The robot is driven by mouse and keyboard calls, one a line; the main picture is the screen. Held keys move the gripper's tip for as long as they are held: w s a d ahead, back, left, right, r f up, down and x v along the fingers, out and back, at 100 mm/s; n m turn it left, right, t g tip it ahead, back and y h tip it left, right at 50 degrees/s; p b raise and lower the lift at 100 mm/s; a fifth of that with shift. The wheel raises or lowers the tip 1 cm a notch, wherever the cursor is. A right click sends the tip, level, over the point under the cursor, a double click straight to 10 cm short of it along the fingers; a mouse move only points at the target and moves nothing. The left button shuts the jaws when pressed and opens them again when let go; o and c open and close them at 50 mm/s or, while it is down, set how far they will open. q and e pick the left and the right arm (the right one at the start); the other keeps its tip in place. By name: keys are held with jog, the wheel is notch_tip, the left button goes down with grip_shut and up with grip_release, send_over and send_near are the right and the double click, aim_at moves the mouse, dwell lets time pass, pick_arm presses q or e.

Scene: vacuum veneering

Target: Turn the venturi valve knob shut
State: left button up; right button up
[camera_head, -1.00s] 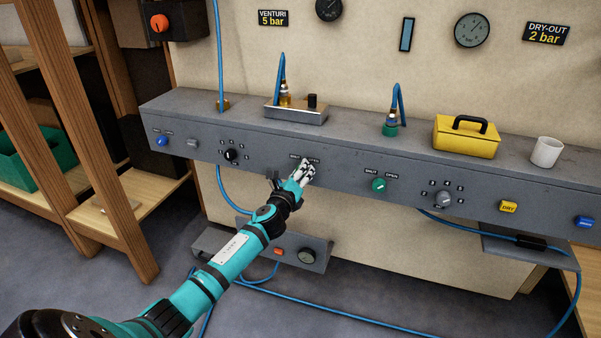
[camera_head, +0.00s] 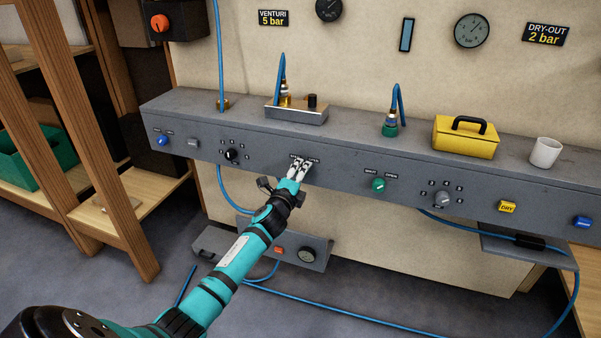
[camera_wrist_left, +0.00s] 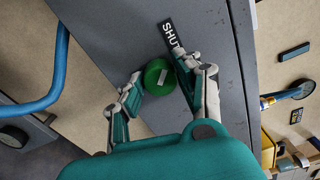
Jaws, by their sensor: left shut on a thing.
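The venturi valve knob is a round green knob (camera_wrist_left: 150,80) with a pale mark on its face, seen in the left wrist view. A black label reading SHUT (camera_wrist_left: 171,36) sits beside it on the grey panel. My left gripper (camera_wrist_left: 162,79) has one finger on each side of the knob and is shut on it. In the head view my left gripper (camera_head: 299,167) reaches the front of the grey console (camera_head: 330,180) and hides this knob and part of its labels. The knob's exact angle is hard to read. My right gripper is not in view.
A second green knob (camera_head: 378,185), under SHUT and OPEN labels, is to the right on the same console. A black selector knob (camera_head: 231,155) is to the left. A yellow case (camera_head: 467,137) and white mug (camera_head: 546,152) stand on top. Blue hoses (camera_head: 330,314) lie below.

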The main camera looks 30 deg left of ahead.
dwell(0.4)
pick_arm(q)
jog(key=o, duration=1.1)
jog(key=shift+o, duration=0.2)
jog(key=v, duration=1.2)
jog(key=shift+a+f, duration=0.1)
